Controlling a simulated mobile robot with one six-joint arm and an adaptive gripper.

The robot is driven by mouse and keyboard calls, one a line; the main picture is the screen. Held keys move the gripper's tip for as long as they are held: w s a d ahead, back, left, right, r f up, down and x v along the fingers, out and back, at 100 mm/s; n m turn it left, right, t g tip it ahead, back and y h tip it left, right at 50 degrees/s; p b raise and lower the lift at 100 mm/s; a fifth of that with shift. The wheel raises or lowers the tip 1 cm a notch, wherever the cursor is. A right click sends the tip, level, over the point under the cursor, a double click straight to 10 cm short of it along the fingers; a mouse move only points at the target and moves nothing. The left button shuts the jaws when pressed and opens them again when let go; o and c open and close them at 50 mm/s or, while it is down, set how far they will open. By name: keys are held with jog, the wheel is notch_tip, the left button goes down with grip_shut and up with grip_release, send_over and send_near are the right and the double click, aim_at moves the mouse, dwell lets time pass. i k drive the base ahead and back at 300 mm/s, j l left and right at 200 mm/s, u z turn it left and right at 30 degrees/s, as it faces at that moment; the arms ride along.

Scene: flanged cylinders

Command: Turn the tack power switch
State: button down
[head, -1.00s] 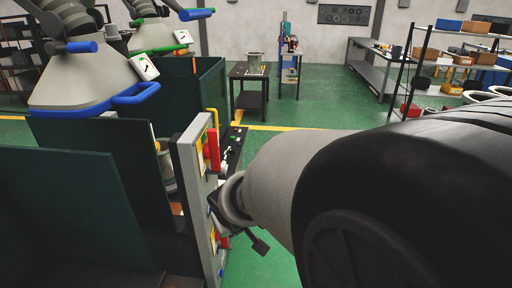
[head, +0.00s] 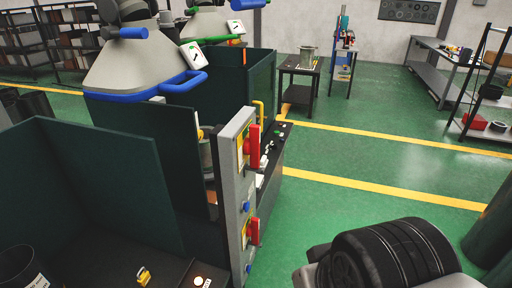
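A grey upright panel (head: 228,185) stands at the middle of the head view, seen nearly edge-on. It carries an upper red rotary handle (head: 253,146) and a lower red handle (head: 254,231), each on a yellow plate. Both handles look upright. No readable label shows which one is the tack power switch. My gripper is not visible in this view.
Dark green partition walls (head: 105,185) stand left of the panel. A grey hood with a blue rail (head: 150,93) hangs above them. A black control surface with small buttons (head: 278,137) lies behind the panel. Green floor (head: 345,160) to the right is open.

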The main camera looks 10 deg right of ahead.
aim_at(252, 145)
jog(key=i+l+u, duration=0.15)
jog(key=u, duration=0.2)
jog(key=i+l+u, duration=0.4)
jog(key=k+j+u, duration=0.1)
jog(key=z, duration=0.1)
jog(key=i, duration=0.05)
